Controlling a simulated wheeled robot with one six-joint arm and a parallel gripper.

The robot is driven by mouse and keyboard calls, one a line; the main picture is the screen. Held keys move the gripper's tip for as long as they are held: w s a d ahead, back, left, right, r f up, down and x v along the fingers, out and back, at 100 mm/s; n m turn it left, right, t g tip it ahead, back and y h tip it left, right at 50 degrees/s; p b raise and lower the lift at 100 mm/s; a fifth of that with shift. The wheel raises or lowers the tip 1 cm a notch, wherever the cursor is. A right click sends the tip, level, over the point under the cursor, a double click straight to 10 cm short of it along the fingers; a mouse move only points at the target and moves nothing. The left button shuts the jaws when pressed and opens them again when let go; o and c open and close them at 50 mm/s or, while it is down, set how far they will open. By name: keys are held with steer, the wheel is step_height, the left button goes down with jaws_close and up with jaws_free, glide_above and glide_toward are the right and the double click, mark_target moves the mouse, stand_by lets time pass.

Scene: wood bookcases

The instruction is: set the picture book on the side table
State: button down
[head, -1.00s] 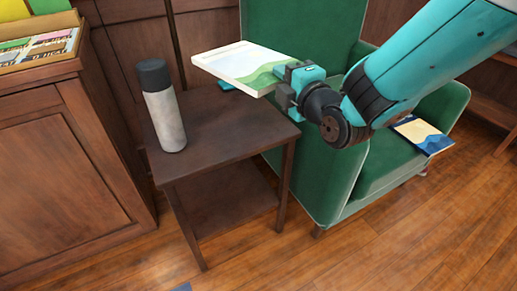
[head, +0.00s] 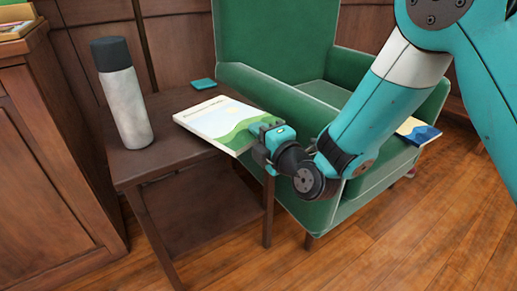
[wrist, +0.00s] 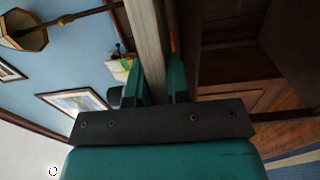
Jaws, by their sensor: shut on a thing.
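The picture book (head: 212,118), with a white, blue and green landscape cover, lies flat, cover up, over the right part of the dark wood side table (head: 150,165). My gripper (head: 262,140) is shut on its near right edge. I cannot tell whether the book touches the tabletop or hovers just above it. In the wrist view the book shows as a pale edge (wrist: 146,40) between the two fingers (wrist: 158,82).
A grey bottle with a dark cap (head: 122,95) stands at the table's left. A small teal item (head: 203,84) lies at the back. A wooden cabinet (head: 45,160) stands left.

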steer(key=shift+f, duration=0.5)
steer(key=shift+f+b, duration=0.25)
steer(key=shift+b, duration=0.1)
steer(key=c, duration=1.1)
jaws_free()
